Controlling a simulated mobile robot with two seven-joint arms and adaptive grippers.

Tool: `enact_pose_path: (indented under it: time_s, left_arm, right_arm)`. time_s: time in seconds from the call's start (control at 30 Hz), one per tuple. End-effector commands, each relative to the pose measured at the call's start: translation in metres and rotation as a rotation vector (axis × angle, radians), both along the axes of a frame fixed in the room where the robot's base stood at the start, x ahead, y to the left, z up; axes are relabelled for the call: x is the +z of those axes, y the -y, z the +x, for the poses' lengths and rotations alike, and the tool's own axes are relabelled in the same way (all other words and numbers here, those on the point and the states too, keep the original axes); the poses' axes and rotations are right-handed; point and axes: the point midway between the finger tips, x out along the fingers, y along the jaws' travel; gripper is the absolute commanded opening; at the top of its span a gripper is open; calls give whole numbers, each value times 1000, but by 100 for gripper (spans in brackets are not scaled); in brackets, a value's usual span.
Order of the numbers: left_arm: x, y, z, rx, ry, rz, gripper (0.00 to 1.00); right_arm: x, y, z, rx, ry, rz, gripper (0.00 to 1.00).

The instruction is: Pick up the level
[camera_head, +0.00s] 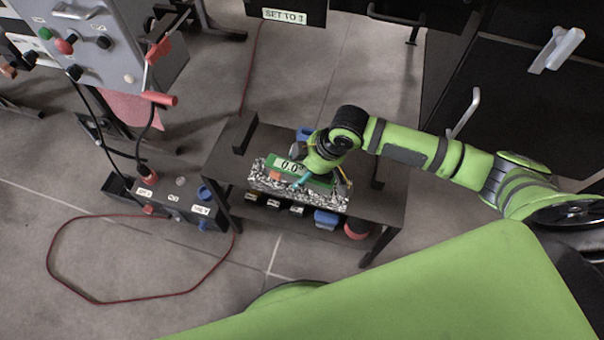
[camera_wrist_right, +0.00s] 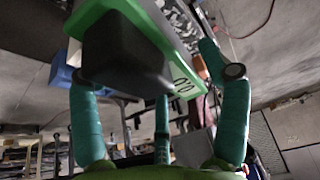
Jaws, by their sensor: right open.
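The level is a green box with a white display reading 0.0 (camera_head: 290,165). It sits at a black-and-white speckled block (camera_head: 270,186) on a small dark table. My right gripper (camera_head: 321,180) is right at the level's right part and covers some of it. In the right wrist view, the level's green edge and display (camera_wrist_right: 181,86) show close up, with a dark block-shaped part in front. The gripper's teal fingers (camera_wrist_right: 160,120) are spread around it and open. Whether they touch it, I cannot tell. My left gripper is not in view.
The dark table (camera_head: 226,157) has a lower shelf with a blue item (camera_head: 326,218) and a red item (camera_head: 356,229). A blue object (camera_head: 304,133) lies behind the level. A grey control box (camera_head: 110,45) and a cabled floor box (camera_head: 175,203) stand left. Dark cabinets (camera_head: 520,110) stand right.

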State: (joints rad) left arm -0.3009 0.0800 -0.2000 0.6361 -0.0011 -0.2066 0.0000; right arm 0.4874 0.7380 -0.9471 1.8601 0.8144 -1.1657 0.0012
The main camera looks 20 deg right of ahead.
Motion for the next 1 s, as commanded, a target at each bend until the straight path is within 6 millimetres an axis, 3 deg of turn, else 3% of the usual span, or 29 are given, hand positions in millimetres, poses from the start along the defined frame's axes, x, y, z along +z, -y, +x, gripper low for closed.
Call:
enact_pose_path:
  time_s: [0.03, 0.13, 0.33, 0.5, 0.53, 0.73, 1.0]
  left_arm:
    - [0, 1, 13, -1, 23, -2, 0]
    - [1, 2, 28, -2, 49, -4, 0]
    - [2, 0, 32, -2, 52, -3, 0]
    - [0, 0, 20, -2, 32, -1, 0]
    - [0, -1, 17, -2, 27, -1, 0]
    - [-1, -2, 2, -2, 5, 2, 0]
    - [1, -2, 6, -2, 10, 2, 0]
  right_arm:
    - [-5, -2, 1, 0, 0, 1, 76]
    - [-9, -3, 2, 2, 1, 0, 76]
    - [-9, -3, 2, 2, 1, 0, 76]
    - [-9, -3, 3, 1, 2, 0, 8]
    - [-9, -3, 2, 1, 1, 1, 5]
    - [-9, -4, 3, 2, 2, 1, 4]
    - [1, -3, 3, 1, 3, 1, 4]
